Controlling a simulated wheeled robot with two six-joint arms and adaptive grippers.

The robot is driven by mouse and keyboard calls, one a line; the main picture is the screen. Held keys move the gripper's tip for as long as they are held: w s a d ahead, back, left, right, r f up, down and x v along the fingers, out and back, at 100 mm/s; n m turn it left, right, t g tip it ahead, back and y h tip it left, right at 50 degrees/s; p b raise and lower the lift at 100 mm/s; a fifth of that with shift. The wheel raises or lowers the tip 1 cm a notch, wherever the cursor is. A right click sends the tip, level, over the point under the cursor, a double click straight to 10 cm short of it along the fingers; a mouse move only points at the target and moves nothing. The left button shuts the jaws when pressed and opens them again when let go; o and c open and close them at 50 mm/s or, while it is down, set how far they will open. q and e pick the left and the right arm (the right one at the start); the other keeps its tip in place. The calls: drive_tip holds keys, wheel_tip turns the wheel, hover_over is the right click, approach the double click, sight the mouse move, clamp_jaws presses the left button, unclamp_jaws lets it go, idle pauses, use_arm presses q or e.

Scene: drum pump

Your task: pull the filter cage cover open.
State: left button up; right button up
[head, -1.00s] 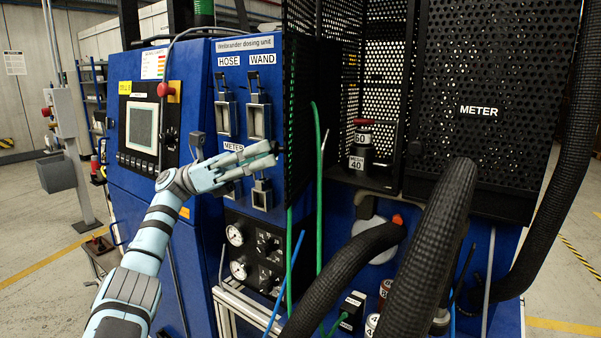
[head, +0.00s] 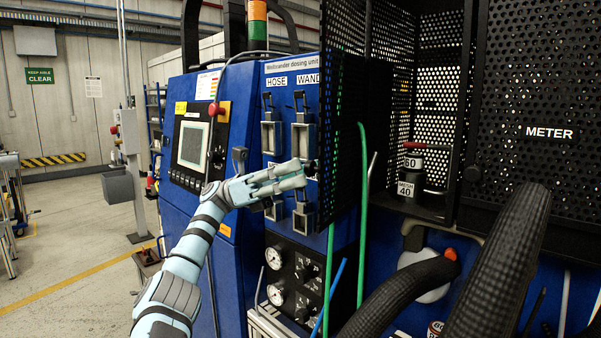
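The filter cage is the black perforated housing right of the blue dosing unit. A dark perforated panel (head: 340,135), which looks like its cover, stands edge-on at the cage's left and projects toward me. The cage front is open beside it, showing filter canisters marked 60 (head: 414,161) and MESH 40 (head: 408,190). My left gripper (head: 312,173) is at the panel's left face, in front of the valve handles. Its fingers point right and lie close together. Whether they touch or grip the panel is unclear. My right gripper is not in view.
Thick black hoses (head: 500,265) cross the lower right. The perforated METER door (head: 530,85) is at right. Valve handles (head: 272,130) and gauges (head: 274,258) sit by my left arm. Open floor (head: 75,250) lies left.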

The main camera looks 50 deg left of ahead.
use_arm(q)
approach(325, 101)
drive_tip(key=x, duration=0.4)
drive_tip(key=shift+w+r, duration=0.2)
drive_tip(key=shift+w, duration=0.25)
